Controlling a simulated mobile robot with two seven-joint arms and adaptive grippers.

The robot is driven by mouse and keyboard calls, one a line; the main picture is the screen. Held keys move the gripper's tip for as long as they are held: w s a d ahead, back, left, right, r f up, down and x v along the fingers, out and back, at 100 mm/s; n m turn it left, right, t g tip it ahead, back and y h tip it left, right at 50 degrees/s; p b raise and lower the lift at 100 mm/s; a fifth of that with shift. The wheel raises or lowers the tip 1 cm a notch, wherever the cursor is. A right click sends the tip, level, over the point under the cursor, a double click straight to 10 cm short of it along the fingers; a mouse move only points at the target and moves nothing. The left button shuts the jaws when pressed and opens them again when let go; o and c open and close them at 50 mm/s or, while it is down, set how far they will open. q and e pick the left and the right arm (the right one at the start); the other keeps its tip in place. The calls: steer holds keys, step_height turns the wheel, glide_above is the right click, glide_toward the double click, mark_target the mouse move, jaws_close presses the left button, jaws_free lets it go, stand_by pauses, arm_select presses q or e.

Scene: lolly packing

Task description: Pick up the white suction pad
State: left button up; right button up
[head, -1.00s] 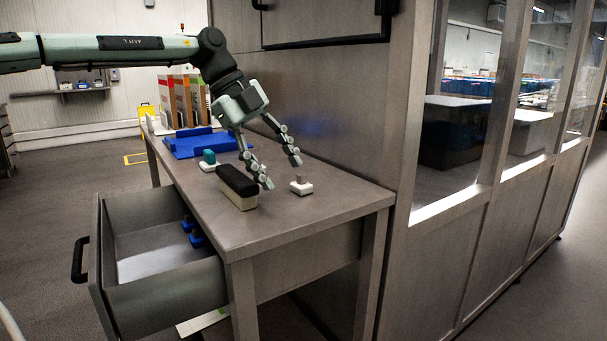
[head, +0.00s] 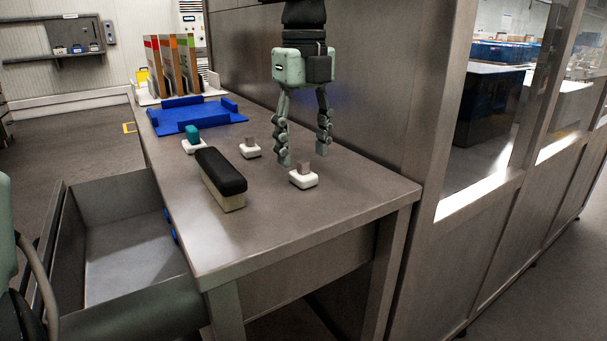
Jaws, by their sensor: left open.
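Two small white pads with grey knobs sit on the metal table: a nearer white pad (head: 303,181) and a farther white pad (head: 251,151). A third pad with a teal top (head: 192,140) and a white base sits to their left. The view does not tell which of them is the white suction pad. My left gripper (head: 304,155) points down with its fingers spread and nothing between them. It is above and slightly behind the nearer white pad; I cannot tell whether a fingertip touches it. My right gripper is not in view.
A black-topped cream brush (head: 222,180) lies left of the nearer pad. A blue tray (head: 195,116) and upright coloured folders (head: 172,66) stand farther back. An open drawer (head: 125,253) juts out at left. A metal cabinet wall (head: 350,120) bounds the table's right side.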

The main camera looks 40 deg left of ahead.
mark_target(304, 161)
arm_select(q)
step_height(304, 161, down, 4)
steer(key=shift+r, duration=0.25)
steer(key=c, duration=1.1)
steer(key=shift+c, duration=0.2)
